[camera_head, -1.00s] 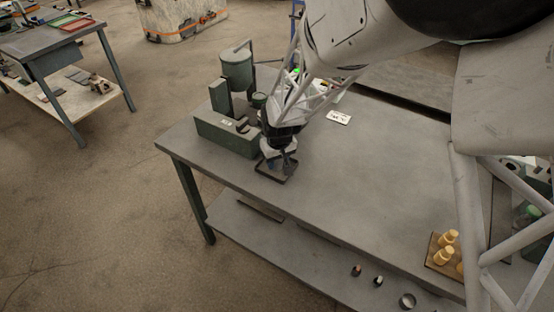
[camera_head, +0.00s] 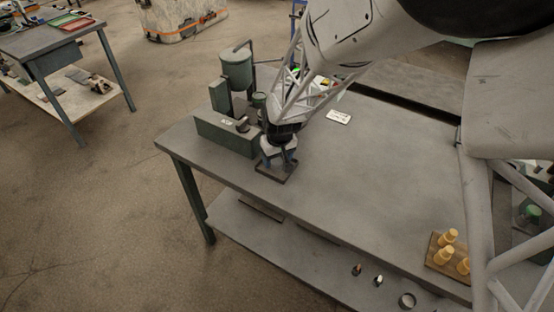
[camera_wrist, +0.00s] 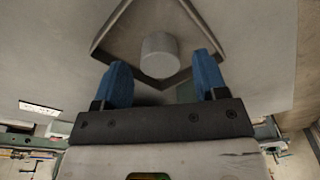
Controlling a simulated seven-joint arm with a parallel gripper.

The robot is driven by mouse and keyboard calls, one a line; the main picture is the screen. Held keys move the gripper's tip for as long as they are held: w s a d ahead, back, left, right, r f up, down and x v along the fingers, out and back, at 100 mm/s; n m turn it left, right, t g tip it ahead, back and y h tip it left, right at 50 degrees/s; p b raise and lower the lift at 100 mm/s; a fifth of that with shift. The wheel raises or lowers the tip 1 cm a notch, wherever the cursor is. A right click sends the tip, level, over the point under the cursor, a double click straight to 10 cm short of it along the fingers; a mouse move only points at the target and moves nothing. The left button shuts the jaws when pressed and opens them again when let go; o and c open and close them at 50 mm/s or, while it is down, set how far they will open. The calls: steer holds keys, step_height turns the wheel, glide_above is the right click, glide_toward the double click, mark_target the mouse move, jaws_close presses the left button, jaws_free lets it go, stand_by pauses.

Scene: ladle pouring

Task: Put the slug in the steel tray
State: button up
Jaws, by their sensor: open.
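The slug (camera_wrist: 160,55), a short grey cylinder, shows in the wrist view inside the steel tray (camera_wrist: 107,32), close to the tray corner nearest my gripper. In the head view the tray (camera_head: 273,178) looks dark and square and lies near the table's front left edge. My gripper (camera_head: 277,163) is over it and hides most of its inside and the slug. In the wrist view my gripper (camera_wrist: 158,82) is open, its two blue fingers wide apart, with the slug just beyond the gap and apart from both fingers.
A green machine (camera_head: 226,130) with a raised pot (camera_head: 237,69) stands just behind and left of the tray. A white label card (camera_head: 339,117) lies further back. A wooden board (camera_head: 437,258) with yellow pieces lies at the front right. The middle of the table (camera_head: 370,175) is clear.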

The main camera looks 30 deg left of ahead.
mark_target(279, 164)
step_height(279, 164, up, 11)
steer(key=d, duration=0.1)
steer(key=shift+s, duration=0.35)
stand_by(0.7)
steer(key=d+r+m+t, duration=0.1)
steer(key=d+r+m, duration=0.35)
steer(key=d, duration=1.05)
steer(key=d+r+m, duration=0.1)
steer(key=d+r, duration=0.7)
steer(key=d, duration=0.7)
steer(key=s+d+r+m, duration=0.1)
steer(key=s+d+m, duration=0.2)
steer(key=s+d, duration=0.6)
steer(key=s+d+r+m+h, duration=0.1)
steer(key=s+d+r+m, duration=0.1)
steer(key=s+d, duration=0.7)
steer(key=d+m, duration=0.1)
steer(key=d, duration=0.2)
steer(key=shift+d+t, duration=0.35)
steer(key=shift+t, duration=0.05)
steer(key=shift+r, duration=0.1)
